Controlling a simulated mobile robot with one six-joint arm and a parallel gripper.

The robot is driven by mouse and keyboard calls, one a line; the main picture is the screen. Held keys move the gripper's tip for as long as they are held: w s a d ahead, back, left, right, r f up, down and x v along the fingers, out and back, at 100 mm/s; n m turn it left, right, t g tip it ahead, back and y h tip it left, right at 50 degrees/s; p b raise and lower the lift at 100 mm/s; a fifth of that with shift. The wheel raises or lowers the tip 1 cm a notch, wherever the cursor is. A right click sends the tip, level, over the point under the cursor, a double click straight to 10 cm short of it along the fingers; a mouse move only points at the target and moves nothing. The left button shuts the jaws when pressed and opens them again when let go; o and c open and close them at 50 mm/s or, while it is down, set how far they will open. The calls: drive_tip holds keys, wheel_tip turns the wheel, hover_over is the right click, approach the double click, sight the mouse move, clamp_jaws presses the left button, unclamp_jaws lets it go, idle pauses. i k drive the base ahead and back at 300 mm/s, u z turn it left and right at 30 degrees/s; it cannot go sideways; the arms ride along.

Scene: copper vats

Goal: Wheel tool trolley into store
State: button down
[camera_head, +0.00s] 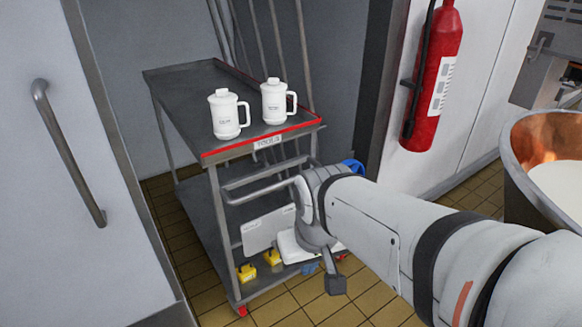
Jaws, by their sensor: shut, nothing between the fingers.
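The grey tool trolley (175,83) stands upright in a grey-walled recess, its red-edged, labelled end facing me. A push handle (262,188) crosses this end below the top shelf. My gripper (335,284) hangs below my wrist, small and dark, in front of the trolley's right side. It is shut and empty. My wrist overlaps the handle's right end in the picture; I cannot tell whether they touch. My arm hides the trolley's lower right part. Two white lidded jugs, one left (225,116) and one right (273,103), stand on the top shelf.
The lower shelf holds a white panel (262,232) and small yellow items (247,273). A white door with a metal handle (66,150) borders the left. A red fire extinguisher (432,80) and copper vat (545,140) are at right. Several poles stand behind the trolley.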

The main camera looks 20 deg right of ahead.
sight(235, 211)
drive_tip(key=z, duration=0.2)
drive_tip(key=i, duration=0.75)
drive_tip(key=u, duration=0.2)
drive_tip(key=k, duration=0.9)
drive_tip(key=z, duration=0.15)
drive_tip(key=i, duration=1.4)
drive_tip(key=u, duration=0.05)
